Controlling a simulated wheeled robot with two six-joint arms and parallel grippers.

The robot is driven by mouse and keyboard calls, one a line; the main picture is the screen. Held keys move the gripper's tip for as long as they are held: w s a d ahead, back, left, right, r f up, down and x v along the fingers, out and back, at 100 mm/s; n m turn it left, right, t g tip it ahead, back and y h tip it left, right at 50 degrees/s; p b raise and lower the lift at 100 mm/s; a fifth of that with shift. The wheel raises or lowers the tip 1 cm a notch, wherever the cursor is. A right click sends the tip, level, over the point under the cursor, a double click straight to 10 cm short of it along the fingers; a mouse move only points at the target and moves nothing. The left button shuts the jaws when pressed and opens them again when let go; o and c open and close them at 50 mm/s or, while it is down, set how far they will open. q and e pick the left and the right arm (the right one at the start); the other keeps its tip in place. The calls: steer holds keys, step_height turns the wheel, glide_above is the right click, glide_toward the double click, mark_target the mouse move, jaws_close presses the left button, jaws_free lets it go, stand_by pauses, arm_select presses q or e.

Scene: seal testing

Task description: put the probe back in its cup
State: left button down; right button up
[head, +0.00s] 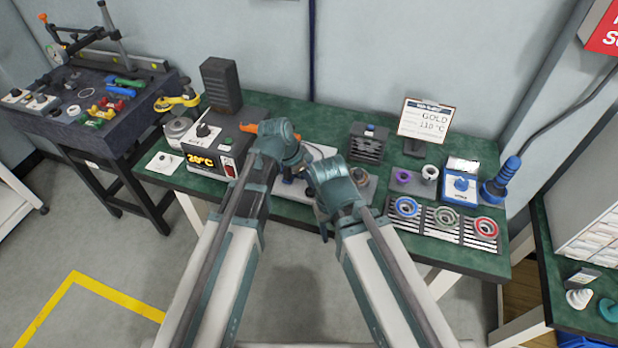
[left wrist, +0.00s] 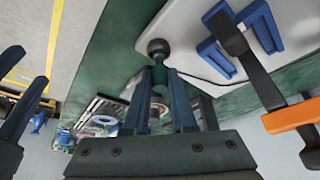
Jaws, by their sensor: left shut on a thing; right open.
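My left gripper (head: 298,166) is low over the middle of the green bench. In the left wrist view its fingers (left wrist: 161,80) are shut on a slim dark thing with a round black knob (left wrist: 158,48), which looks like the probe. Its lower part is hidden between the fingers. A pale round shape (left wrist: 158,108) shows between the fingers; I cannot tell whether it is the cup. My right gripper (head: 318,215) is close by, nearer the bench's front edge. Its spread, empty fingers also show in the left wrist view (left wrist: 22,105).
A black and orange tool (left wrist: 245,55) lies in a blue cradle (left wrist: 215,48) on a white plate. The heater box (head: 215,140) reads about 20°C. Right of my arms stand a black block (head: 369,143), a sign (head: 426,119), ring trays (head: 443,222) and a blue-handled tool (head: 502,182).

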arm_select(q)
steer(key=shift+f+b, duration=0.55)
steer(key=shift+f, duration=0.05)
stand_by(0.3)
steer(key=c, duration=0.7)
jaws_free()
steer(key=shift+o, duration=0.2)
steer(key=shift+r, duration=0.1)
step_height(320, 180, up, 8)
steer(key=p, duration=0.8)
steer(key=shift+s, duration=0.1)
